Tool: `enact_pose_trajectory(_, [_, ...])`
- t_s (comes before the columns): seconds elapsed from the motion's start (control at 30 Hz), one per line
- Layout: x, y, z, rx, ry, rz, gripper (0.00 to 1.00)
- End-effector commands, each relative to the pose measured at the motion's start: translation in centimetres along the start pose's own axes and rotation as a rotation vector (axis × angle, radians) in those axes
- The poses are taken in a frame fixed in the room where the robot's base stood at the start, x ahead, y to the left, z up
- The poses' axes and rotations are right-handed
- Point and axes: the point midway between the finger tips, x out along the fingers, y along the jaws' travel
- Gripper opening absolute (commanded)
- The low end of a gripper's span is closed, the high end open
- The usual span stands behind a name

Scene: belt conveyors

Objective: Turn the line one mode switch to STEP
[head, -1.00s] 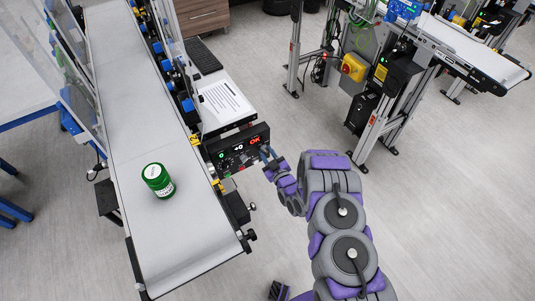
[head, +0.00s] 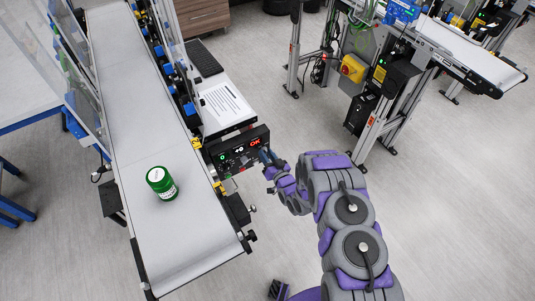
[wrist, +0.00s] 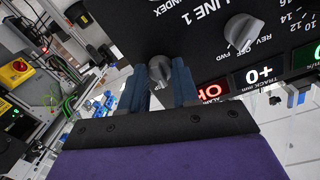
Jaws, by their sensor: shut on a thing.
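The line one control panel (head: 238,150) is a black box at the side of the near conveyor. In the wrist view the panel (wrist: 205,60) shows upside down, with the words LINE 1 and INDEX. The grey mode switch knob (wrist: 160,67) sits between the two blue fingers of my gripper (wrist: 160,82), which is shut on it. The fingers hide its sides, and I cannot read its setting or see the word STEP. My gripper (head: 267,156) also shows at the panel's right end in the head view.
A second grey knob (wrist: 243,32), marked REV OFF FWD, is close beside the gripper. Lit displays (wrist: 256,76) line the panel edge. Another conveyor (head: 465,55) is at the right; floor between is open.

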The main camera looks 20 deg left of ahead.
Motion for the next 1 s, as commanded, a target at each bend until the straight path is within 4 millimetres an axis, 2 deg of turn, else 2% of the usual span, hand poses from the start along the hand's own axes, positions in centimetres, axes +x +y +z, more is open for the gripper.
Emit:
enact_pose_trajectory(0.2, [0.14, 0.04, -0.62, 0.171, -0.003, -0.003, 0.00])
enact_pose_trajectory(0.5, [0.08, 0.10, -0.53, 0.330, -0.013, -0.006, 0.00])
enact_pose_trajectory(1.0, [0.12, 0.25, -0.42, 0.390, -0.016, -0.006, 0.00])
